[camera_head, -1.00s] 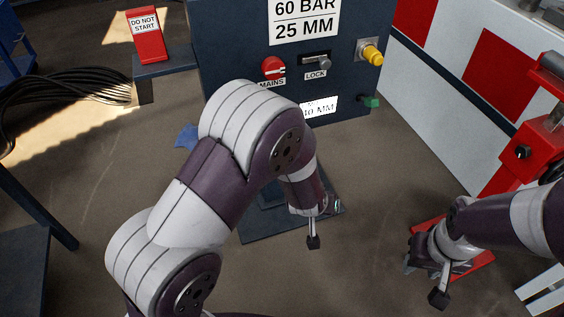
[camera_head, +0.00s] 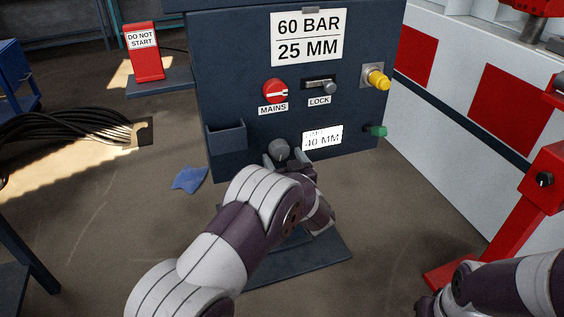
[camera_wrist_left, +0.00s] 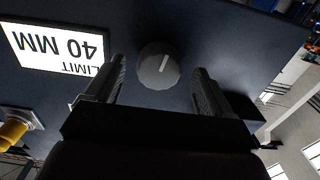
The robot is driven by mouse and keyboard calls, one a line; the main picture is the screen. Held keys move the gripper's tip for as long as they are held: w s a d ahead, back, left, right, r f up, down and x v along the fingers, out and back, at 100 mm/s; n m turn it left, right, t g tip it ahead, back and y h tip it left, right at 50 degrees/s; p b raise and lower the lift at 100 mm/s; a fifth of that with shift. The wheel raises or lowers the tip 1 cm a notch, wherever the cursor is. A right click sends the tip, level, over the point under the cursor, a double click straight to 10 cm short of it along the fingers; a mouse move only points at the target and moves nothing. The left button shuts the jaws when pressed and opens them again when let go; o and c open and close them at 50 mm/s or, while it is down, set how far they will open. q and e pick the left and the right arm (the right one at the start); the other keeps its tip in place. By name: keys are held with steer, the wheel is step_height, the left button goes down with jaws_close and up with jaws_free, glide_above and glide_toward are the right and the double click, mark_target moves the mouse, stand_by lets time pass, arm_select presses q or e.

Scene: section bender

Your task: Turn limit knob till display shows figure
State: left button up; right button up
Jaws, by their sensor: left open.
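The round grey limit knob (camera_head: 278,150) is on the lower front of the dark blue cabinet. In the left wrist view the knob (camera_wrist_left: 159,66) shows a pale pointer line. The display (camera_head: 322,137) right of it reads 40 MM; in the left wrist view the display (camera_wrist_left: 55,45) appears upside down and reads LIMIT 40 MM. My left gripper (camera_head: 283,162) is open at the knob. In the left wrist view its fingers (camera_wrist_left: 157,85) stand on either side of the knob with gaps visible. My right gripper (camera_head: 426,304) is mostly cut off at the bottom edge.
A placard (camera_head: 307,37) reads 60 BAR, 25 MM. Below it are the red mains switch (camera_head: 275,91) and the lock lever (camera_head: 320,86). A yellow knob (camera_head: 377,78) and a green part (camera_head: 376,131) stick out at right. A small bin (camera_head: 226,136) sits left of the knob.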

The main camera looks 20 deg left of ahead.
arm_select(q)
steer(key=shift+x, duration=0.95)
steer(key=c, duration=1.1)
steer(key=shift+o, duration=0.2)
steer(key=n, duration=0.3)
steer(key=shift+d, duration=0.1)
steer(key=shift+n+b, duration=0.4)
steer(key=shift+n, duration=1)
